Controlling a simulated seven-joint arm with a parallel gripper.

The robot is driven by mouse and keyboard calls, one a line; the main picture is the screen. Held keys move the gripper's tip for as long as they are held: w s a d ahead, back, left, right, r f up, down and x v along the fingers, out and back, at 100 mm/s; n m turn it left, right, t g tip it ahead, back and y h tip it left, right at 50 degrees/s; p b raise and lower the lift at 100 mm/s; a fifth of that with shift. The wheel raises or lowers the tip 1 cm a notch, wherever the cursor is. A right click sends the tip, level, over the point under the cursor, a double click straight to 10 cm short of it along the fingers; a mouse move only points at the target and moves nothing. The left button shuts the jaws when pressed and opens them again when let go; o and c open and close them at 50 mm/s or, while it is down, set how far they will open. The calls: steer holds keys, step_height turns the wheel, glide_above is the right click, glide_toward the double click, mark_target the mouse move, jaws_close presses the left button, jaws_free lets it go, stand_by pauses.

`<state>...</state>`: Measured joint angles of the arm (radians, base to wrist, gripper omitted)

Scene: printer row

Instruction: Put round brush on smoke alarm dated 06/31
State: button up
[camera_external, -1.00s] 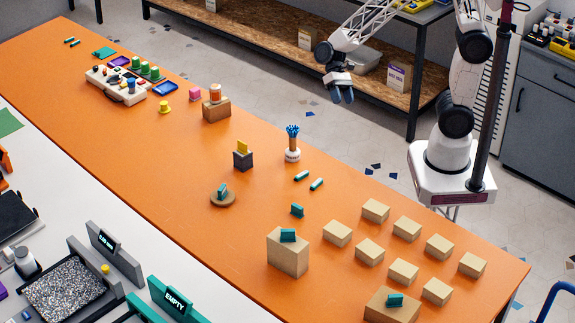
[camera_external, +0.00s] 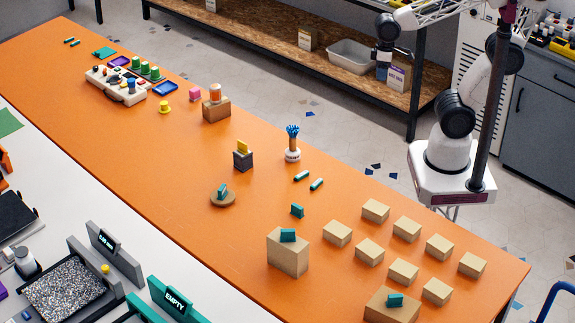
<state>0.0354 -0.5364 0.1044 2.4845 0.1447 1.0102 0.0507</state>
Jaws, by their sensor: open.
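I cannot pick out a round brush for certain. A cluster of blue-tipped sticks (camera_external: 292,132) stands upright in a small white round holder (camera_external: 292,155) mid-table; whether it includes a brush is too small to tell. No smoke alarm is recognizable, and no date 06/31 is readable. My gripper (camera_external: 383,72) hangs beyond the table's far edge, in front of the shelf unit in the picture. It is small and dark there, its jaws open and apart from everything on the table.
The orange table (camera_external: 150,165) holds several beige blocks (camera_external: 375,210) at right, teal clips (camera_external: 297,210), a dark block with a yellow piece (camera_external: 243,158), a brown block with an orange-white cylinder (camera_external: 216,110) and a control box (camera_external: 115,85). Bare table lies left of centre.

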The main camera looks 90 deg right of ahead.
steer(key=shift+s+d+r+n+t+h, duration=0.35)
steer(key=shift+s+r+n+t, duration=0.1)
steer(key=shift+s, duration=0.2)
steer(key=shift+s+d+r+n+t+h, duration=0.35)
steer(key=shift+s+r, duration=0.1)
steer(key=shift+s, duration=0.2)
stand_by(0.5)
